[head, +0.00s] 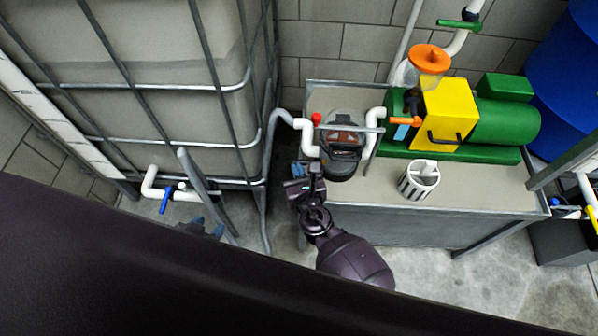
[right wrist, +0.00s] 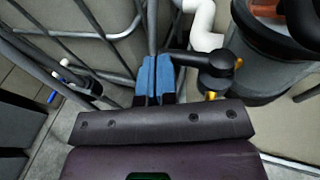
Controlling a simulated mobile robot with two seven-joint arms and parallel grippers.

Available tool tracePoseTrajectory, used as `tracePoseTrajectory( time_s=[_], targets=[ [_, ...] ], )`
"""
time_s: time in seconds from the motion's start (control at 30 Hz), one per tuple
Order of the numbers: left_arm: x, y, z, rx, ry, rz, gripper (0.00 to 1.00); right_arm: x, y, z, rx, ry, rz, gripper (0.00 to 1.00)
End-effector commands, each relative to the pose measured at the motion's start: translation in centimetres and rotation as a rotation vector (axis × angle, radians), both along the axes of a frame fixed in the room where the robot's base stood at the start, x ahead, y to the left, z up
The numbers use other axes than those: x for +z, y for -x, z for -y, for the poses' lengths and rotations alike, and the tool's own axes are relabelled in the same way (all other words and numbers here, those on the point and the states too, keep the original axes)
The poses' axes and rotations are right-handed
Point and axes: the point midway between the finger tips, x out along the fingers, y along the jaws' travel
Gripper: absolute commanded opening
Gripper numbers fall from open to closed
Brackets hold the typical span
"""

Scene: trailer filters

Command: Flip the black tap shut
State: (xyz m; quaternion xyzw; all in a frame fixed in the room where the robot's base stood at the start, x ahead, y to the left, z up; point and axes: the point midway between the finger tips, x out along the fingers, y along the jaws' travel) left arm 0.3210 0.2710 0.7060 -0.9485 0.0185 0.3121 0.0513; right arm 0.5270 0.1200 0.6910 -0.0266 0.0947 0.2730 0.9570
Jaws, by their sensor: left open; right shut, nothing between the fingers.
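The black tap (right wrist: 212,62) is on the lower side of the dark filter housing (head: 343,160), with a bit of yellow metal below its lever. In the right wrist view its lever points left, towards my fingers. In the head view the tap (head: 316,169) is small, just above my right gripper. My right gripper (head: 299,184) is shut and empty; its blue fingertips (right wrist: 154,78) are beside the lever's left end, and I cannot tell whether they touch. My left gripper (head: 207,228) is open, low by the caged tank, partly hidden behind my dark body.
The bench (head: 480,195) carries a white striped cup (head: 418,180) and a green pump with a yellow guard (head: 447,112). A red knob (head: 316,119) sits on the pipe by the filter. The caged tank (head: 160,80) has a blue-handled valve (head: 167,198). A grey hose (head: 267,170) runs left of my right gripper.

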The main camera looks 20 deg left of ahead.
Motion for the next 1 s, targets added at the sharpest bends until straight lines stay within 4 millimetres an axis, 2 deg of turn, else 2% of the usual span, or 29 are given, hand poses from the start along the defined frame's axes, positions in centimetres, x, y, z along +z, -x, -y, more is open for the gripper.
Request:
tracePoseTrajectory(
  time_s=[0.73, 1.0],
  targets=[
    [0.59, -0.24, 0.25, 0.002, 0.006, 0.014, 0.43, 0.26, -0.42, -0.39, 0.003, -0.001, 0.004, 0.0],
    [0.68, -0.29, 0.28, 0.005, 0.008, 0.014, 0.43, 0.56, -0.69, 0.13, 0.003, -0.001, 0.006, 0.0]
  ],
)
